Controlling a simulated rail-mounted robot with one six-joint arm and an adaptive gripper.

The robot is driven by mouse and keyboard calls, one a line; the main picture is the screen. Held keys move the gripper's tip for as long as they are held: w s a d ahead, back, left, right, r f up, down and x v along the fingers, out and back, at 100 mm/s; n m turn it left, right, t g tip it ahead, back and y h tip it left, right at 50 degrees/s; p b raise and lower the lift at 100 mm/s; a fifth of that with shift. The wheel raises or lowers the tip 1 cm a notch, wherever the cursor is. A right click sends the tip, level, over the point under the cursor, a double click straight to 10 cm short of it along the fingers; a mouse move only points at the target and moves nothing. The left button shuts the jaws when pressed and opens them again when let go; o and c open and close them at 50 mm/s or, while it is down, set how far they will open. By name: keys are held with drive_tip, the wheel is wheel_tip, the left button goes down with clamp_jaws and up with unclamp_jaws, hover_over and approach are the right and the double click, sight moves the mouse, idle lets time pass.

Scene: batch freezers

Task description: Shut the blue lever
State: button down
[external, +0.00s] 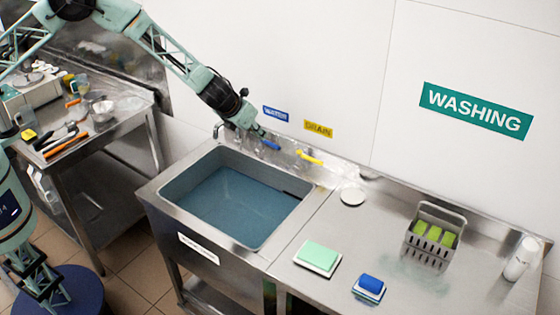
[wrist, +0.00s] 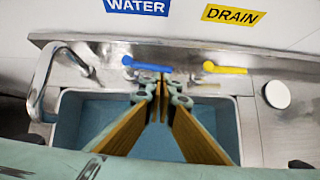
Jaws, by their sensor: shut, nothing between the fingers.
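The blue lever (external: 271,145) is on the back ledge of the sink, below the blue WATER sign. In the wrist view the blue lever (wrist: 146,65) points to the right from its round pivot, roughly parallel to the wall. My gripper (external: 260,131) is shut and empty, just up and left of the lever in the external view. In the wrist view my gripper's fingertips (wrist: 158,84) are just below the lever's right end. I cannot tell whether they touch it. The lever's handle is mostly unhidden.
A yellow lever (wrist: 223,69) sits to the right under the DRAIN sign (wrist: 233,15). A curved metal faucet (wrist: 45,80) stands at the left. The sink (external: 165,190) holds bluish water. The counter has sponges, a white disc (external: 352,196) and a grey basket (external: 423,262).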

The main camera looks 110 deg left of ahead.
drive_tip(key=p+v, duration=0.1)
drive_tip(key=v, duration=0.9)
drive_tip(key=shift+s+r, duration=0.15)
drive_tip(key=shift+r, duration=0.15)
drive_tip(key=shift+d, duration=0.1)
